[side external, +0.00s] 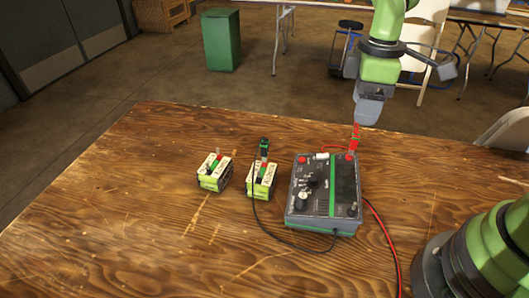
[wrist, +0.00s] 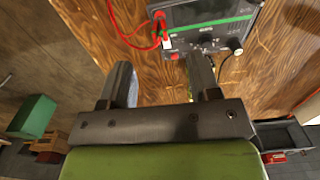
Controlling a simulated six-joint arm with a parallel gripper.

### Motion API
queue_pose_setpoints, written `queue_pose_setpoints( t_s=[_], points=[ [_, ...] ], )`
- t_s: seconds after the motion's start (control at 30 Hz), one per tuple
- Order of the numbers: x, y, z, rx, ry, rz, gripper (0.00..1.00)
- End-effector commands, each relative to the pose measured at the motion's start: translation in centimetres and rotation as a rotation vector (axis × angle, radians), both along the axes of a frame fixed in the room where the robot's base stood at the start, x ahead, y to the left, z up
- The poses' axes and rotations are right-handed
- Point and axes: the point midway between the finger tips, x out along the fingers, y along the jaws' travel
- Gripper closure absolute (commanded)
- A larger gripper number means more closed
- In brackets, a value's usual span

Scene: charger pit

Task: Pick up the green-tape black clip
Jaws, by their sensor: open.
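The black clip with green tape (side external: 263,148) stands upright on the right-hand battery (side external: 261,180) in the side view. A thin black cable runs from it to the charger (side external: 325,190). I cannot make this clip out in the wrist view. My gripper (side external: 364,120) is well to the right of it, above the charger's back right corner. In the wrist view my gripper (wrist: 163,78) has its two fingers apart, with no object seen between them. A red clip (side external: 355,137) is just below my gripper; it shows past the fingertips in the wrist view (wrist: 158,24).
A second battery (side external: 215,172) stands left of the clip's battery. Red and black leads (side external: 383,232) curve right of the charger. The wooden table (side external: 110,210) is clear at left and front. A green bin (side external: 222,40) stands on the floor behind.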

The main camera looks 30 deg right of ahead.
Motion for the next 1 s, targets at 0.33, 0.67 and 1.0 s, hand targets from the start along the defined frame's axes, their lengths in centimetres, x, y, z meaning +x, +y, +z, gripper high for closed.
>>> queue_pose_setpoints(
  t_s=[0.33, 0.67, 1.0],
  points=[
    [0.0, 0.0, 0.0, 0.0, 0.0, 0.0, 0.43],
    [0.0, 0.0, 0.0, 0.0, 0.0, 0.0, 0.51],
    [3.8, 3.7, 0.4, -0.002, 0.0, -0.408, 0.51]
  ],
)
